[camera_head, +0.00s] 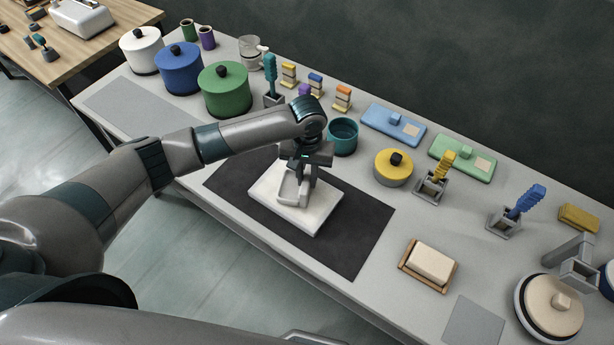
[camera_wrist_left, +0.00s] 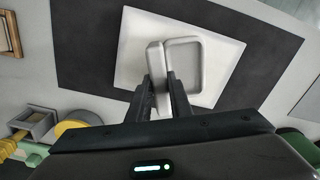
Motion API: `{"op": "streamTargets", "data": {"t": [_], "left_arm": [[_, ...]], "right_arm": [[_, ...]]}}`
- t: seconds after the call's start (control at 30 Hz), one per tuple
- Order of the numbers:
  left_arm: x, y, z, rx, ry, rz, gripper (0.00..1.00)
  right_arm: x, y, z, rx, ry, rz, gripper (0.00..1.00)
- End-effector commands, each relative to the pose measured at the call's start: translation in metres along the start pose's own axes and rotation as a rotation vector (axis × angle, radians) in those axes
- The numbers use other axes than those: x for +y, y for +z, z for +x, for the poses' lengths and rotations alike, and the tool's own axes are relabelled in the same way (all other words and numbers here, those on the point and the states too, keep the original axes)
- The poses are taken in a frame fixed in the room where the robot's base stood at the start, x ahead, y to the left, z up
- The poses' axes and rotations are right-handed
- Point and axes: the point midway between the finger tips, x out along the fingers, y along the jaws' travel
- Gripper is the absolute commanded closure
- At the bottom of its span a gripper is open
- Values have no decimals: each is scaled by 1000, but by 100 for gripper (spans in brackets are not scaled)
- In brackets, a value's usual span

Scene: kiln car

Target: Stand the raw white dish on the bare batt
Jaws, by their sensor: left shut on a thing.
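The raw white dish (camera_head: 289,190) is a small, pale, square-rimmed piece. My left gripper (camera_head: 303,172) is shut on it from above, with one side of the dish between the fingers. In the left wrist view the dish (camera_wrist_left: 184,66) shows its hollow square face beside the gripper (camera_wrist_left: 163,95). The batt (camera_head: 321,217) is a flat white slab on a dark mat, with nothing else on it. The dish is over the middle of the batt; I cannot tell whether it touches. The batt also shows in the left wrist view (camera_wrist_left: 222,50). My right gripper is not in view.
The dark mat (camera_head: 358,235) has clear room around the batt. A teal pot (camera_head: 342,138) and a yellow lidded pot (camera_head: 392,170) stand behind it. A white block on a wooden tray (camera_head: 405,262) lies to the right. A green lidded canister (camera_head: 225,92) stands behind my left arm.

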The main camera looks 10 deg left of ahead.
Motion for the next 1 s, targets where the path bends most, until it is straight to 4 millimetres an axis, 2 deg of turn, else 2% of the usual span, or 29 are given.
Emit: {"op": "streamTargets", "data": {"t": [1.0], "left_arm": [[0, -1, 6, 1, 1, -1, 100]], "right_arm": [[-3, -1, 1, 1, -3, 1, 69]]}}
